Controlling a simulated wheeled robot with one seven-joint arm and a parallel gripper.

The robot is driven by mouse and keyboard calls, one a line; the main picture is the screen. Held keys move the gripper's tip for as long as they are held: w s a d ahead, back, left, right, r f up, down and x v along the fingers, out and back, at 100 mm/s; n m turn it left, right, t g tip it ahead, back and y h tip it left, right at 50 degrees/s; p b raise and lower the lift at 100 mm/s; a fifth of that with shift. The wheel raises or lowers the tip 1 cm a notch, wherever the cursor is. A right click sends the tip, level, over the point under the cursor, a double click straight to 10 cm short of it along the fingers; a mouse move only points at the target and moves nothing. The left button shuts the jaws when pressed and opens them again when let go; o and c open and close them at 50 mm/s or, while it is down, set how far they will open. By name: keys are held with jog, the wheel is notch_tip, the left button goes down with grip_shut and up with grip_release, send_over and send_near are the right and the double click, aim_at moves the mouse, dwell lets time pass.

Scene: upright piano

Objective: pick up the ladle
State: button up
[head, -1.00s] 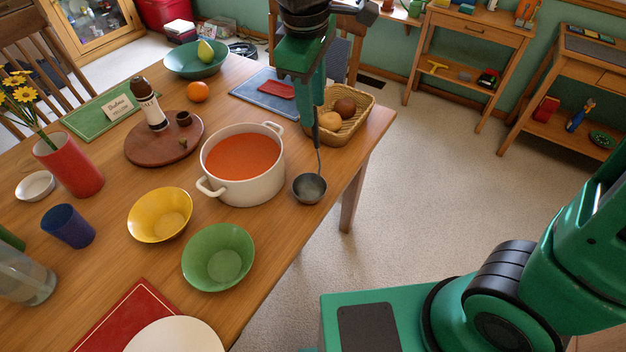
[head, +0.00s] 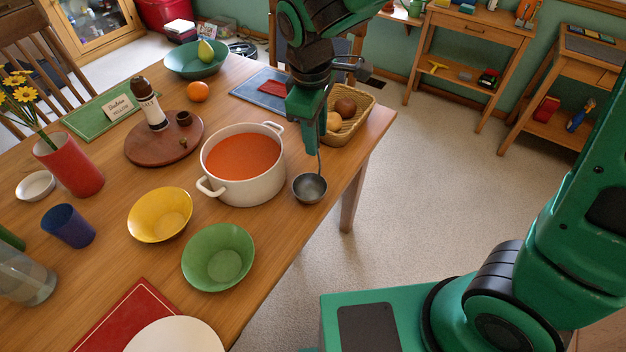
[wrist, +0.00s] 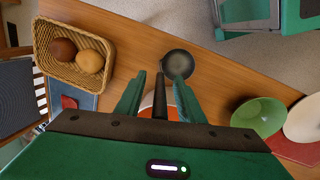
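The ladle has a dark grey bowl (head: 309,188), low beside the right side of the white pot (head: 265,178) near the table's edge. Its thin handle rises roughly upright to my gripper (head: 308,128). Gaps show between the handle and both fingers. The ladle bowl (wrist: 178,64) lies beyond the fingertips.
A wicker basket (head: 352,128) with round items stands close behind my gripper. The pot holds orange-red soup (head: 242,156). A yellow bowl (head: 160,214) and a green bowl (head: 219,257) are nearer the front. Open floor (head: 440,180) lies right of the table.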

grip_shut()
jog(key=shift+r, duration=0.15)
